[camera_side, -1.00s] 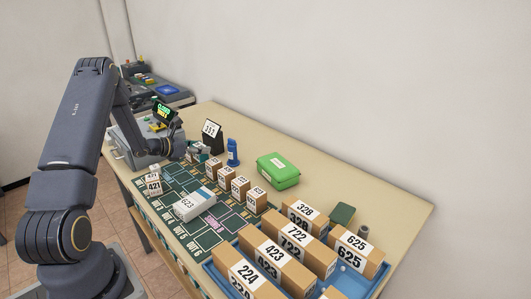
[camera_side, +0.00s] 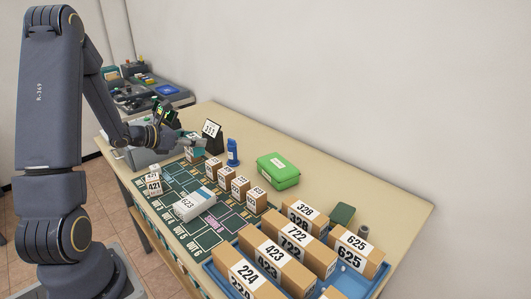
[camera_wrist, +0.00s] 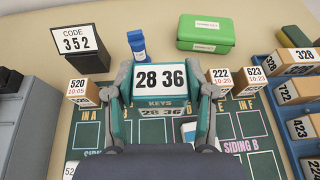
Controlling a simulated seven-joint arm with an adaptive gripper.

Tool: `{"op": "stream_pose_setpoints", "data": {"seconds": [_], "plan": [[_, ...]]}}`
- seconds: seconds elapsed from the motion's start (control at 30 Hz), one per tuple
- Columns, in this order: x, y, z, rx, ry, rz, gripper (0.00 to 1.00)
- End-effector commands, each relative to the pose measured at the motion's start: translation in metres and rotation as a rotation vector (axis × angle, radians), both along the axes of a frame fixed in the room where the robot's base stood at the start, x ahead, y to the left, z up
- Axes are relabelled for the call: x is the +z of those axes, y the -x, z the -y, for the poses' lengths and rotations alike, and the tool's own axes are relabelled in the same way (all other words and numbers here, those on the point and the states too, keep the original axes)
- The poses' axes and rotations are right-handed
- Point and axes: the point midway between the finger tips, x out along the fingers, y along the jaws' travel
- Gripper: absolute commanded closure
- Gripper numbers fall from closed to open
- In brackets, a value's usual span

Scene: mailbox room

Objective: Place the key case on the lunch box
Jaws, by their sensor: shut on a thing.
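My gripper (camera_wrist: 163,92) is shut on the teal key case (camera_wrist: 138,104), which has a white label reading "28 36 KEYS". In the side view the key case (camera_side: 199,151) shows small at my gripper (camera_side: 192,143), near the small numbered boxes; I cannot tell its exact height over the mat. The green lunch box (camera_side: 278,173) stands on the table to the right of my gripper, apart from it. It also shows in the wrist view (camera_wrist: 205,33), beyond the key case and to the right. Its lid is shut and its top is clear apart from a label.
A blue bottle (camera_side: 232,152) and a black sign (camera_side: 211,138) stand near my gripper. Several numbered cartons (camera_side: 240,189) stand on the green mat (camera_side: 177,176), with a white box (camera_side: 194,205). Blue trays of larger cartons (camera_side: 290,238) fill the front right.

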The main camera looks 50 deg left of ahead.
Motion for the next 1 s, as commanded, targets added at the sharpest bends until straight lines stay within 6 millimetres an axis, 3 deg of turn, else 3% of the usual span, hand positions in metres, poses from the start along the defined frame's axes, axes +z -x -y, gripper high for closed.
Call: {"op": "stream_pose_setpoints", "data": {"seconds": [0.03,0.2,0.3,0.43,0.63,0.87,1.0], "plan": [[0.008,-0.017,0.016,-0.042,-0.005,0.006,0.84],[0.031,-0.065,0.08,-0.184,-0.005,0.006,0.84],[0.042,-0.082,0.113,-0.259,-0.004,0.004,0.84],[0.05,-0.092,0.143,-0.324,-0.002,0.003,0.84],[0.042,-0.114,0.153,-0.353,0.0,0.0,0.84],[0.015,-0.174,0.144,-0.354,0.001,0.002,0.84],[-0.013,-0.202,0.139,-0.352,0.003,-0.002,0.84]]}}
